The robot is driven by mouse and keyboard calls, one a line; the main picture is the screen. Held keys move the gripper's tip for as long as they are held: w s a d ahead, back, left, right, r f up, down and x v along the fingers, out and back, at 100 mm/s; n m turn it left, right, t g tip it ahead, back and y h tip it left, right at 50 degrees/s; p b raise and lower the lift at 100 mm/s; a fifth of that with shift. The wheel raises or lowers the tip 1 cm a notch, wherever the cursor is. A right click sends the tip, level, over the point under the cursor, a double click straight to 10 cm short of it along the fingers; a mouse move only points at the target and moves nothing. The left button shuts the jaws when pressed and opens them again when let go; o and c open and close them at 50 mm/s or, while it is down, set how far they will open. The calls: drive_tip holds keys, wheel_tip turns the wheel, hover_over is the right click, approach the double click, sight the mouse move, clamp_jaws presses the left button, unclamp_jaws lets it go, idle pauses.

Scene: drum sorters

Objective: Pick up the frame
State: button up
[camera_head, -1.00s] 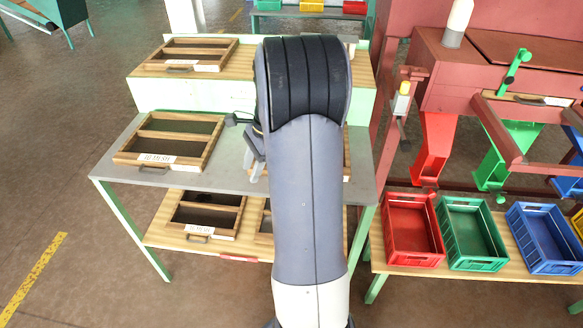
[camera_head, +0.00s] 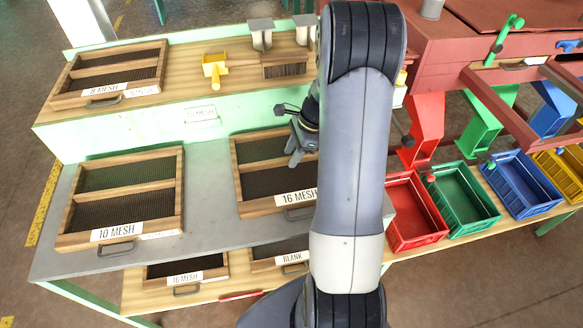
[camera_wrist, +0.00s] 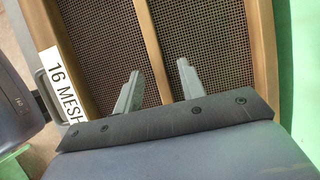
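A wooden sieve frame labelled 16 MESH (camera_head: 246,188) lies on the grey middle shelf, partly hidden by my arm. It has dark mesh, a middle bar and a front handle. It also fills much of the wrist view (camera_wrist: 95,18), label at left. My gripper (camera_head: 296,150) is over this frame. In the wrist view my gripper (camera_wrist: 158,88) is open, its fingers on either side of the wooden middle bar (camera_wrist: 153,50). Nothing is gripped. I cannot tell whether the fingertips touch the mesh or the bar.
A 10 MESH frame (camera_head: 180,190) lies left on the same grey shelf (camera_head: 210,225). An 8 MESH frame (camera_head: 60,92), a yellow scoop (camera_head: 215,68) and a brush (camera_head: 285,71) are on top. More frames lie below. Red (camera_head: 418,240), green (camera_head: 490,212) and blue (camera_head: 553,202) crates stand right.

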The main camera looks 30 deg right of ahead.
drive_tip(key=shift+a+f, duration=0.2)
drive_tip(key=shift+f, duration=0.3)
clamp_jaws()
idle(0.3)
